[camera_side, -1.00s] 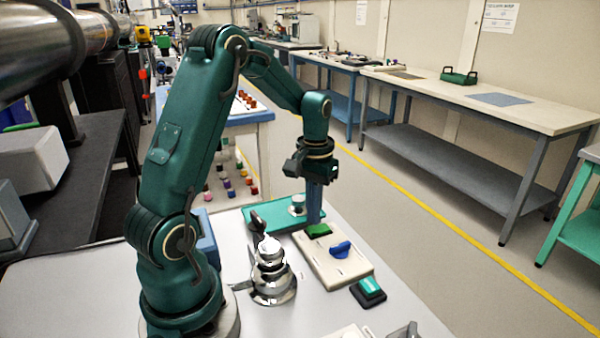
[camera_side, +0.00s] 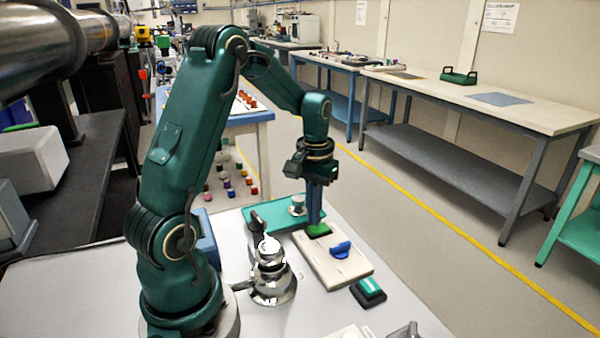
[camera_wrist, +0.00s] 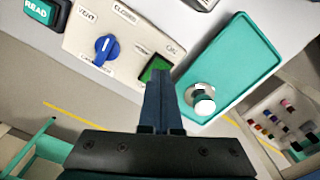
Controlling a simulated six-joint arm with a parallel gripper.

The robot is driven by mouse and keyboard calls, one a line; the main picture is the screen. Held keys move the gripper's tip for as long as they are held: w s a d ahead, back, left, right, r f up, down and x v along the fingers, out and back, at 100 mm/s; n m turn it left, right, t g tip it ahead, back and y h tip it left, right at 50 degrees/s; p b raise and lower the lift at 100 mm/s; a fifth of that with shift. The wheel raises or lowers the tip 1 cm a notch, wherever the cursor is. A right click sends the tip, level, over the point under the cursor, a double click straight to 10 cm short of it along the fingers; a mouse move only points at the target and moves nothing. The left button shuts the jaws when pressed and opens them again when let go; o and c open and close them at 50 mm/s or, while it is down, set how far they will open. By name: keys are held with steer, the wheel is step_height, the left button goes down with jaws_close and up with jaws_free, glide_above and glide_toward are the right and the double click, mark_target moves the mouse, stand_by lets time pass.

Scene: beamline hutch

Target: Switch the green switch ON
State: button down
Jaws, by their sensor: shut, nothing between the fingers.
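The green switch (camera_side: 320,231) sits at the far end of a cream panel (camera_side: 333,264). In the wrist view the green switch (camera_wrist: 153,66) is partly hidden behind my fingertips, with an ON label beside it. My gripper (camera_side: 315,221) points straight down with its dark blue fingers together and nothing between them. Its tips are at the switch, touching it or just above; I cannot tell which. In the wrist view my gripper (camera_wrist: 159,75) covers the near part of the switch. I cannot tell which way the switch is tipped.
A blue knob (camera_side: 341,249) stands on the same panel. A teal tray (camera_side: 268,215) with a small metal knob piece lies behind. A shiny metal stacked object (camera_side: 271,275) is left of the panel. A dark block with a green READ label (camera_side: 368,292) lies at its front.

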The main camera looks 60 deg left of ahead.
mark_target(313, 228)
steer(key=shift+f, duration=0.85)
stand_by(0.3)
steer(key=shift+r, duration=3.55)
steer(key=s+d+r+m+t, duration=0.55)
steer(key=d+r, duration=0.35)
steer(key=d, duration=0.4)
steer(key=s+d+f, duration=0.2)
steer(key=s+f, duration=0.1)
steer(key=s, duration=0.2)
steer(key=shift+s+d+f, duration=0.2)
steer(key=shift+d, duration=0.1)
